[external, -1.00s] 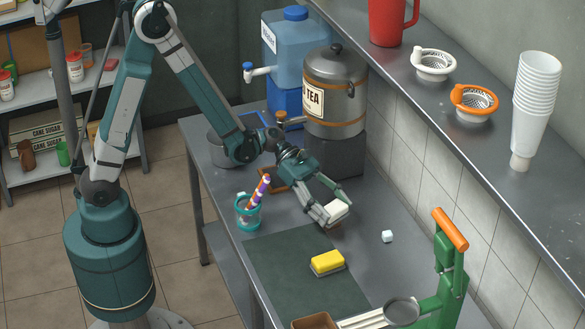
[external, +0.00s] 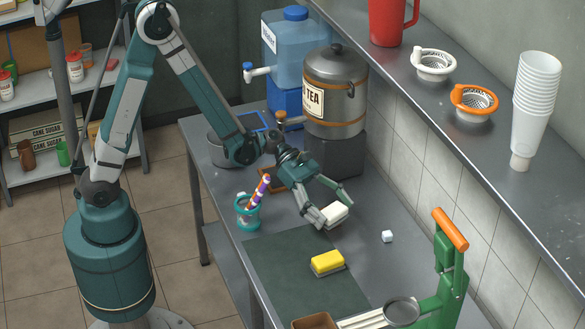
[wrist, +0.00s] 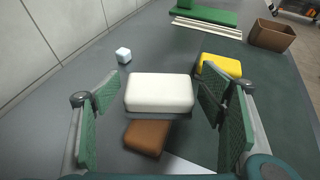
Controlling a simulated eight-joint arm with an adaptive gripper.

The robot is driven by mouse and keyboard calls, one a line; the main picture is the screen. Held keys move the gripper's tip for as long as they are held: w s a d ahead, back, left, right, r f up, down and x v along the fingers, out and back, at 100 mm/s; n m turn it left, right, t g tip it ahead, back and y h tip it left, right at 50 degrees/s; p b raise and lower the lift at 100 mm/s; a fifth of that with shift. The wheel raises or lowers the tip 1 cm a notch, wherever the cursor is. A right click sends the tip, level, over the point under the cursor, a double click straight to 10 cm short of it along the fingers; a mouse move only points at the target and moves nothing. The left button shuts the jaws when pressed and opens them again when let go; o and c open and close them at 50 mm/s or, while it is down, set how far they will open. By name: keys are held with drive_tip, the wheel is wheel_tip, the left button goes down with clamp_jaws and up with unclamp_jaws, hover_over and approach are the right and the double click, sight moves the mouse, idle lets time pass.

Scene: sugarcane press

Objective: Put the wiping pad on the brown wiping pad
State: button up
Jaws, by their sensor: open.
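The white wiping pad (wrist: 160,92), with a dark grey underside, is between my open fingers in the wrist view. Clear gaps show between it and both fingers. It also shows at my gripper (external: 333,209) in the external view. The brown wiping pad (wrist: 147,138) shows from beneath the white one, turned at an angle to it and sticking out towards my gripper. The white pad overlaps it and looks laid over it; the contact between them is hidden. In the external view the brown pad is mostly hidden.
A yellow sponge (external: 327,262) lies on the dark green mat (external: 280,262). A small white cube (external: 387,236) is on the counter to the right. A teal cup with a striped stick (external: 248,212) stands left of my gripper. The green press (external: 440,290) is at the front right.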

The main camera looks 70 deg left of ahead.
sight(334, 210)
drive_tip(key=shift+r, duration=0.2)
drive_tip(key=shift+p+v, duration=0.4)
drive_tip(key=shift+v, duration=0.55)
drive_tip(key=p+v, duration=0.1)
drive_tip(key=v, duration=0.2)
drive_tip(key=shift+a, duration=0.15)
wheel_tip(334, 210, up, 7)
drive_tip(key=p, duration=0.2)
